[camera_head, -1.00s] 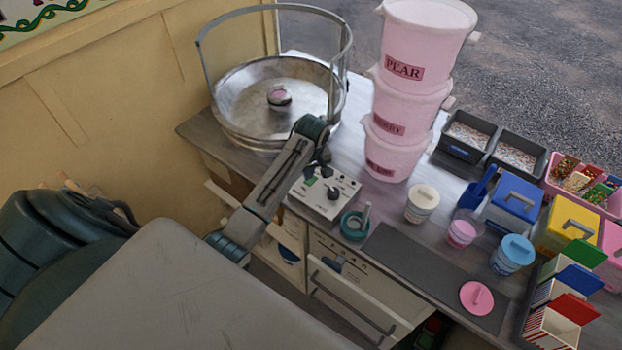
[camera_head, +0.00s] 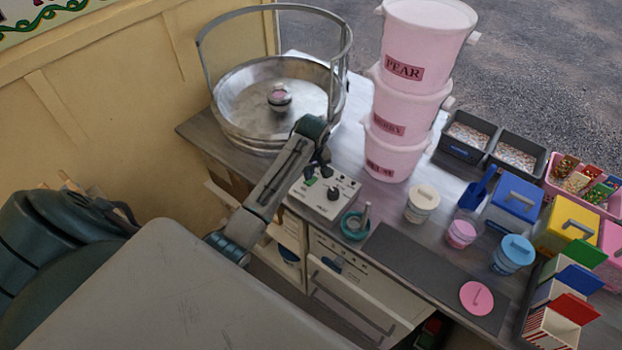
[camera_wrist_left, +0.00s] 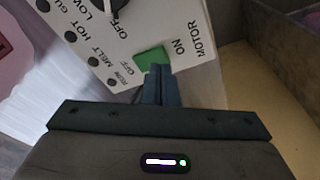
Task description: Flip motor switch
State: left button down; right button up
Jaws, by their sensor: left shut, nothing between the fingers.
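The white control box (camera_head: 325,195) stands on the counter in front of the metal floss bowl (camera_head: 250,115). In the left wrist view the control panel (camera_wrist_left: 210,85) shows the labels MOTOR, ON and OFF beside a green switch (camera_wrist_left: 151,61), and part of a black dial (camera_wrist_left: 122,5). My left gripper (camera_head: 318,170) is over the left part of the box. In the left wrist view its closed fingertips (camera_wrist_left: 159,70) are right at the edge of the green switch and partly cover it. I cannot tell whether they touch. The right gripper is not in view.
Stacked pink tubs (camera_head: 395,165) stand right of the bowl. A teal ring-shaped holder (camera_head: 354,226) and a white-lidded jar (camera_head: 422,203) are right of the box. A drawer (camera_head: 365,290) is open below the counter.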

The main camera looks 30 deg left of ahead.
aim_at(309, 182)
pick_arm(q)
jog(key=shift+f, duration=0.85)
dwell(1.0)
jog(key=shift+r, duration=0.1)
notch_tip(309, 182, up, 2)
jog(key=shift+p, duration=0.4)
jog(key=shift+r, duration=2.4)
